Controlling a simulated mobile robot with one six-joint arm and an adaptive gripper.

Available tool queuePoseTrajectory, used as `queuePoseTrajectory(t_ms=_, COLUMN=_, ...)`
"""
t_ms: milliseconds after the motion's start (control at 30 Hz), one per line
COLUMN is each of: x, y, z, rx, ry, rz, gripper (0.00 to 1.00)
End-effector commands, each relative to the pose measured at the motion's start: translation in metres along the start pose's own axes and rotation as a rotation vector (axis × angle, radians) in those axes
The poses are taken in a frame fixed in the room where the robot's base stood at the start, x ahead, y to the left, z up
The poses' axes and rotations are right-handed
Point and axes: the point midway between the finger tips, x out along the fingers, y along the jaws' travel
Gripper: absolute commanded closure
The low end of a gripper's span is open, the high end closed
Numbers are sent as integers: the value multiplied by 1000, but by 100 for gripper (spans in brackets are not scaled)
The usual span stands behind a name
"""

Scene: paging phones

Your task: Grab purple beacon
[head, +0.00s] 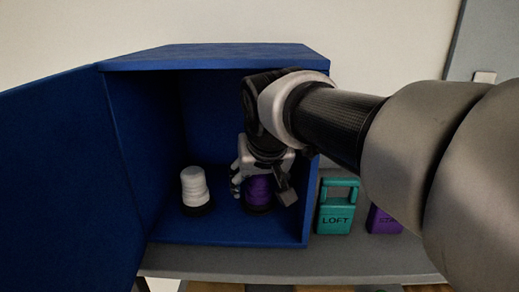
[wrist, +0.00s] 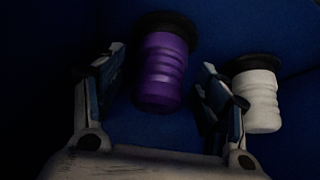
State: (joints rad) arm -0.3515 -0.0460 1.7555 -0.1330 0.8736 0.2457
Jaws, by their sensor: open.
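The purple beacon (head: 258,192) is a ribbed cylinder on a black base, upright inside a blue cabinet. In the head view my gripper (head: 262,178) is in the cabinet over it and hides part of it. In the wrist view the purple beacon (wrist: 161,72) lies between and just beyond the fingertips of my open gripper (wrist: 160,62). Dark gaps show on both sides of the beacon, and I see no finger pressed on it.
A white beacon (head: 194,188) stands left of the purple one, close to one finger in the wrist view (wrist: 256,98). The blue cabinet (head: 230,232) has its door (head: 60,180) open at left. A teal phone (head: 337,207) marked LOFT and a purple phone (head: 384,219) stand outside, right.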

Motion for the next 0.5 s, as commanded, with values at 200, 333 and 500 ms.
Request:
queuePoseTrajectory(t_ms=200, x=0, y=0, z=0, rx=0, ry=0, rz=0, gripper=46)
queuePoseTrajectory(t_ms=333, x=0, y=0, z=0, rx=0, ry=0, rz=0, gripper=55)
queuePoseTrajectory(t_ms=500, x=0, y=0, z=0, rx=0, ry=0, rz=0, gripper=66)
